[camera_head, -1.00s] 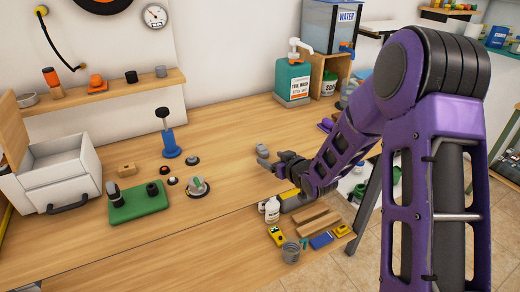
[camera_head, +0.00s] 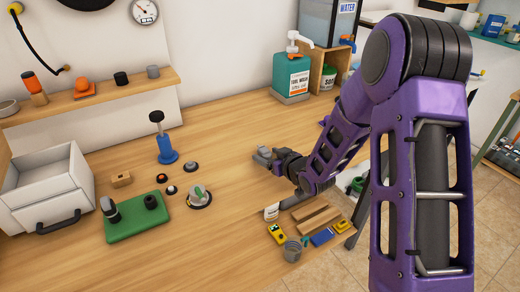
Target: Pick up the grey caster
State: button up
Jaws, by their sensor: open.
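A small grey cylinder (camera_head: 153,72) stands at the right end of the wall shelf, beside a black one (camera_head: 121,78). It may be the grey caster, but it is too small to tell. My gripper (camera_head: 263,156) is low over the wooden workbench, right of the middle, at the end of my purple arm. Its grey fingers point left and look open, with nothing seen between them. The gripper is well to the right of the shelf and nearer the camera, apart from the grey cylinder.
The wooden shelf (camera_head: 88,102) also holds orange items. The workbench (camera_head: 225,135) carries a blue stand (camera_head: 166,152), a green block (camera_head: 137,220), a white drawer box (camera_head: 48,180) and a teal soap jug (camera_head: 290,75). Loose items lie at the front right. The bench between shelf and gripper is mostly clear.

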jog(key=shift+w+a+f, duration=0.1)
jog(key=shift+w, duration=0.05)
grip_shut()
dwell(0.4)
